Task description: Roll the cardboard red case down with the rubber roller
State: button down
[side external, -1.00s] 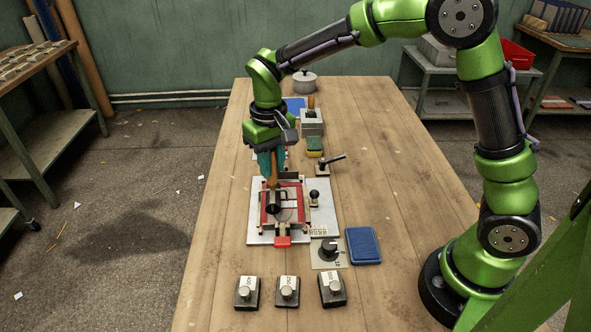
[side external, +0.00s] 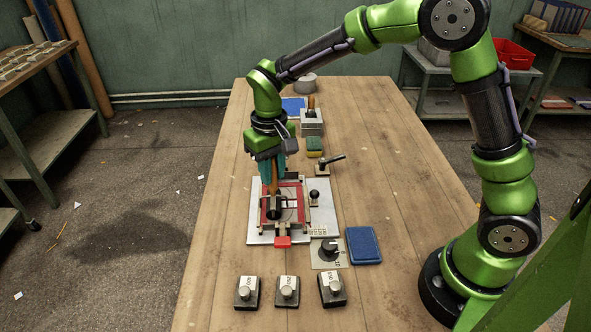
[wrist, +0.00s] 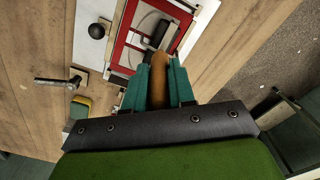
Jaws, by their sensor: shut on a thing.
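My gripper (side external: 275,178) has teal fingers shut on the wooden handle of the rubber roller (side external: 273,208). The black roller end points down over the red case (side external: 299,192), towards its left side; I cannot tell whether it presses on it. The red case lies in the fixture on a pale plate (side external: 328,228). In the wrist view, my gripper (wrist: 160,68) grips the handle, and the roller (wrist: 153,40) shows dark beyond it. The red case (wrist: 121,50) shows there as a red border around a pale inside, part hidden by the roller and fingers.
A black knob (side external: 314,194) stands right of the case. A dial (side external: 328,250) and a blue pad (side external: 363,245) lie near it. Several weights (side external: 288,291) line the front. A lever (side external: 331,160) and a sponge (side external: 314,146) stand behind.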

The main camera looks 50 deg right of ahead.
jog(key=shift+w+d+f, duration=0.1)
jog(key=shift+w+d, duration=0.35)
jog(key=shift+w, duration=0.1)
jog(key=shift+w+d, duration=0.5)
jog(key=shift+d, duration=0.05)
jog(key=shift+s+d, duration=1.45)
jog(key=shift+d, duration=0.05)
notch_tip(320, 180, up, 6)
dwell(0.8)
